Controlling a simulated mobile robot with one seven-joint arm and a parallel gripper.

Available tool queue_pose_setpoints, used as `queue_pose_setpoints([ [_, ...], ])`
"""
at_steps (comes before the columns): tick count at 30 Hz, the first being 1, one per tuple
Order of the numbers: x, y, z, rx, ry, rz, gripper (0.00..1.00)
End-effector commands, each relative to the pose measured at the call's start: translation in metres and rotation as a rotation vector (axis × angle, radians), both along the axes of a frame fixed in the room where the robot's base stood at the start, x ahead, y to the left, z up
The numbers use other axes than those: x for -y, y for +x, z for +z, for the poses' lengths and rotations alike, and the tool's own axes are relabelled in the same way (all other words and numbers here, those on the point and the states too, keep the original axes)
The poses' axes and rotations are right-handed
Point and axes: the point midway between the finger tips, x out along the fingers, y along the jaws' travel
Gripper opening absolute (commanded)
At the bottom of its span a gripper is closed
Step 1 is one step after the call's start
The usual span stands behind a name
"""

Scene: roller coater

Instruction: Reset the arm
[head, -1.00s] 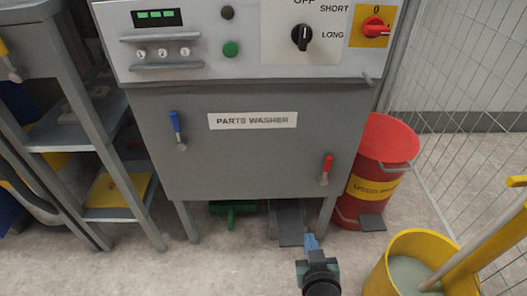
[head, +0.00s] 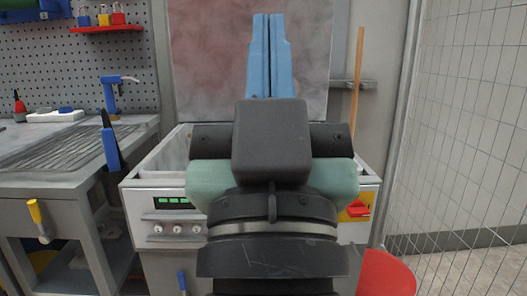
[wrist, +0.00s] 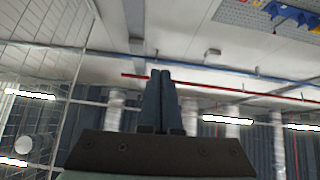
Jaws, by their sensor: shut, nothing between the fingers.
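My gripper (head: 268,22) is raised upright in the middle of the head view, in front of the parts washer. Its two blue fingers are together, with nothing between them. In the wrist view my gripper (wrist: 160,76) also shows its fingers side by side, pointing up towards the ceiling area. My arm hides much of the parts washer (head: 160,212), including most of its control panel and basin.
A workbench (head: 60,150) with a pegboard (head: 60,60) behind it stands at the left. A wire mesh fence (head: 470,140) runs along the right. A red bin (head: 386,275) stands at the lower right, close to my arm.

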Motion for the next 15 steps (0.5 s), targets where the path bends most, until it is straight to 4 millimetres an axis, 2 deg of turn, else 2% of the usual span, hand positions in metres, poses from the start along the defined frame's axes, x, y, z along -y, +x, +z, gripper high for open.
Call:
queue_pose_setpoints([
  [1,-0.005,-0.028,0.041,0.085,0.016,0.019,0.0],
  [2,-0.005,-0.033,0.056,0.097,0.023,0.023,0.0],
  [3,-0.004,-0.027,0.069,0.079,0.021,0.019,0.0],
  [15,-0.004,-0.025,0.189,0.073,0.018,0.018,0.0],
])
